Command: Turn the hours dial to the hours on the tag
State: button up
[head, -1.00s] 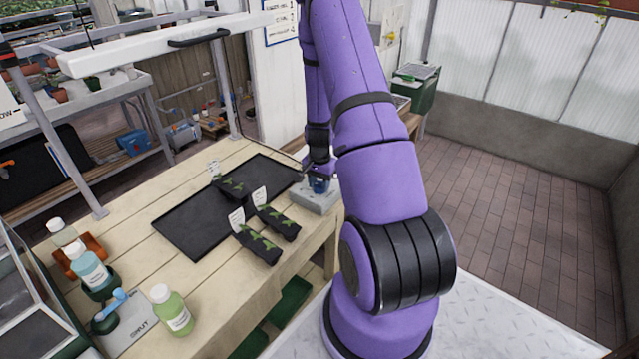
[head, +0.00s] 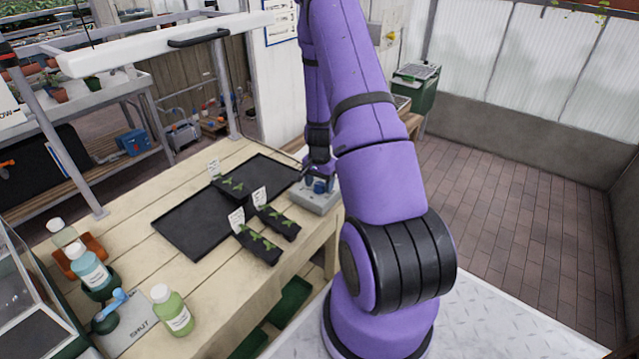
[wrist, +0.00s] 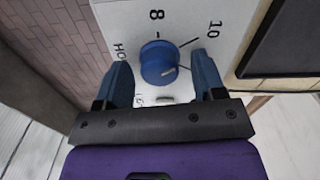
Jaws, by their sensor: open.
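The hours dial is a blue round knob (wrist: 159,62) on a pale panel (wrist: 187,20) in the wrist view. The panel shows the marks 8 and 10 and part of a word starting "HO". A light pointer line on the knob faces toward the lower right of the picture. My gripper (wrist: 161,80) is open, with one blue finger on each side of the knob and visible gaps to it. In the head view the grey control box (head: 318,203) sits at the bench's right end, under my gripper (head: 319,178). White tags (head: 237,218) stand in the seedling packs; their writing is too small to read.
A black tray (head: 190,228) lies on the wooden bench (head: 215,290) left of the box, with dark seedling packs (head: 258,245) in and beside it. Bottles, one of them green (head: 171,311), stand at the near left. Open brick floor lies to the right.

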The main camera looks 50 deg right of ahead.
aim_at(318, 185)
notch_tip(318, 185, up, 11)
dwell(0.5)
jog(key=shift+f, duration=0.15)
dwell(0.4)
jog(key=s+a+r+n+t, duration=0.1)
jog(key=a+r+n, duration=0.3)
jog(key=a+r, duration=0.6)
jog(key=a+r+n+t, duration=0.25)
jog(key=a+r, duration=0.55)
jog(key=r, duration=0.4)
jog(key=s+a+r+n+t, duration=0.1)
jog(key=s+a+r+n, duration=0.3)
jog(key=s, duration=0.5)
jog(key=s+a+r+n, duration=0.5)
jog(key=s+a+r, duration=0.2)
jog(key=s+a, duration=0.1)
jog(key=shift+s+a+t, duration=0.35)
jog(key=shift+a, duration=0.1)
